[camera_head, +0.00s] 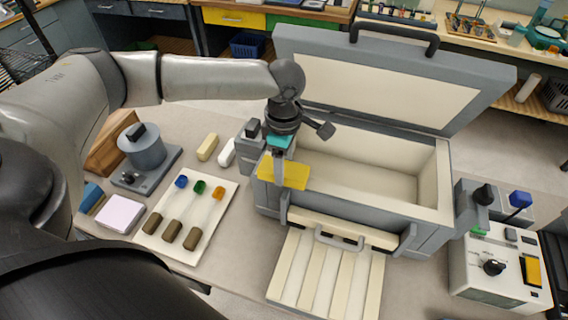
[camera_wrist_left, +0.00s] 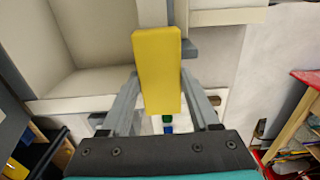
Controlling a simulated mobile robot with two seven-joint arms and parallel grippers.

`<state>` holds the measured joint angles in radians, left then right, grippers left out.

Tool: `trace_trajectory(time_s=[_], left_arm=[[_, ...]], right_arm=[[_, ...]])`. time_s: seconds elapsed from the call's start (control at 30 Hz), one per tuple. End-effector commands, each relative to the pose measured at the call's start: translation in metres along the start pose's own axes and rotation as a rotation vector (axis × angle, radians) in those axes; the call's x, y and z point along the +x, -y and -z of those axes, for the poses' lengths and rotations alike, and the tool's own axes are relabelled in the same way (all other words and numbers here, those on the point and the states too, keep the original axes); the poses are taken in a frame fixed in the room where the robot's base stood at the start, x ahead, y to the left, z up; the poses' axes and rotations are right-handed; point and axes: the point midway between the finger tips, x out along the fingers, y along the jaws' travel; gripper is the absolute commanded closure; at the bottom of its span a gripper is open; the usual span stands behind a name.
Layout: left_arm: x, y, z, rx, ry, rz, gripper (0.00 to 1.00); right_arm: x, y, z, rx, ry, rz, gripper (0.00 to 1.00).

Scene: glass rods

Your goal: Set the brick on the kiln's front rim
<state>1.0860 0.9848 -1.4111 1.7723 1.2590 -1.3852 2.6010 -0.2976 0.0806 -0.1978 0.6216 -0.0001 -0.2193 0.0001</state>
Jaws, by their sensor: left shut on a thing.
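A grey kiln (camera_head: 428,205) with a cream lining stands open, its lid (camera_head: 375,88) raised at the back and its slatted front panel (camera_head: 325,275) folded down. My left gripper (camera_head: 281,162) points down over the kiln's front left corner, shut on a yellow brick (camera_head: 291,176). The brick lies flat across the front rim area in the head view; I cannot tell whether it touches the rim. In the left wrist view the brick (camera_wrist_left: 157,65) sits between the two fingers, with the kiln's interior (camera_wrist_left: 85,35) to its left. My right gripper is not in view.
Left of the kiln is a white board (camera_head: 212,222) with several coloured-tip rods and brown blocks. A grey cylinder device (camera_head: 143,150) and two small bars (camera_head: 207,147) stand near it. A control box (camera_head: 500,268) stands to the right. The raised lid blocks the back.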

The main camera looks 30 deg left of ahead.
Motion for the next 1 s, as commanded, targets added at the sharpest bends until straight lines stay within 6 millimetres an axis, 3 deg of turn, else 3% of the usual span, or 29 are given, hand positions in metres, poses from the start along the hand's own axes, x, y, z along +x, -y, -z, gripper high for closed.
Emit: trace_trajectory(time_s=[0.2,0.23,0.47,0.83,1.0], left_arm=[[0.001,0.0,0.0,0.0,0.001,0.001,1.0],[0.002,0.0,0.0,0.0,0.001,0.001,0.36],[0.002,0.0,0.0,0.0,0.0,0.0,0.1],[-0.002,0.0,0.0,0.0,0.001,-0.002,0.08],[-0.032,-0.001,0.0,0.0,0.002,-0.003,0.08]], right_arm=[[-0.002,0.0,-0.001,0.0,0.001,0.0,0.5],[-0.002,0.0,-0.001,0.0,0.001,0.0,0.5],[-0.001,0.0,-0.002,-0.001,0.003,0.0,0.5],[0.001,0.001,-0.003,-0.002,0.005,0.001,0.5],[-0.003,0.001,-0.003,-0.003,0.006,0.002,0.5]])
